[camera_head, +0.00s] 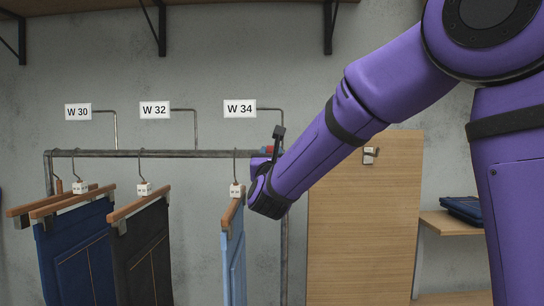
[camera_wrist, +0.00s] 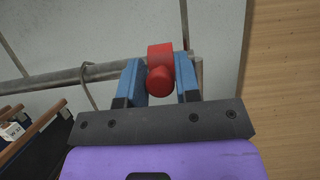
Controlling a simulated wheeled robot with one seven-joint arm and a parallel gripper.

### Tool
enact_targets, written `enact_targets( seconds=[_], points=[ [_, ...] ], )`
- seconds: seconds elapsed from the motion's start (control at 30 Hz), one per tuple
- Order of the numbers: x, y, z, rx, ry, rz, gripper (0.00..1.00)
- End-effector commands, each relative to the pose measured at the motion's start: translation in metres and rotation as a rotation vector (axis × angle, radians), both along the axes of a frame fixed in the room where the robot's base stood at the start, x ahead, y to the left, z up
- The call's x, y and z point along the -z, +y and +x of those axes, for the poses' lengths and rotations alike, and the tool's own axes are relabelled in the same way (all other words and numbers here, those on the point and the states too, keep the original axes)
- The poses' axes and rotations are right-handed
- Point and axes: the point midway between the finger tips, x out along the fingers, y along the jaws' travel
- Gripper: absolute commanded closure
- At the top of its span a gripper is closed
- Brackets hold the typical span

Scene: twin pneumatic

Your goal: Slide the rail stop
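The red rail stop (camera_wrist: 160,65) sits on the grey clothes rail (camera_wrist: 95,72), near the rail's right end. In the wrist view, the two blue fingers of my gripper (camera_wrist: 161,78) stand on either side of the stop, with no clear gap on either side. My gripper looks shut on it. In the head view, my gripper (camera_head: 268,160) is at the right end of the rail (camera_head: 190,154). Only a small red patch of the stop (camera_head: 272,149) shows there, and my arm hides much of the fingers.
Light blue trousers (camera_head: 232,255) hang just left of my gripper, under the W 34 sign (camera_head: 240,109). Black trousers (camera_head: 142,255) and dark blue trousers (camera_head: 75,260) hang further left. A wooden panel (camera_head: 362,230) stands to the right. Bare rail lies between the black and light blue trousers.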

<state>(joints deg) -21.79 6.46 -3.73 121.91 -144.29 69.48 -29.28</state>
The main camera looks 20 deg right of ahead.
Motion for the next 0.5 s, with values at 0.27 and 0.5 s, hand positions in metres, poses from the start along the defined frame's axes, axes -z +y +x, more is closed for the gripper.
enact_targets(
  seconds=[0.27,0.5],
  points=[
    [0.0,-0.0001,0.0,0.0,0.0,0.0,0.49],
    [0.0041,0.0033,-0.0096,-0.001,0.0,0.001,0.49]
  ],
)
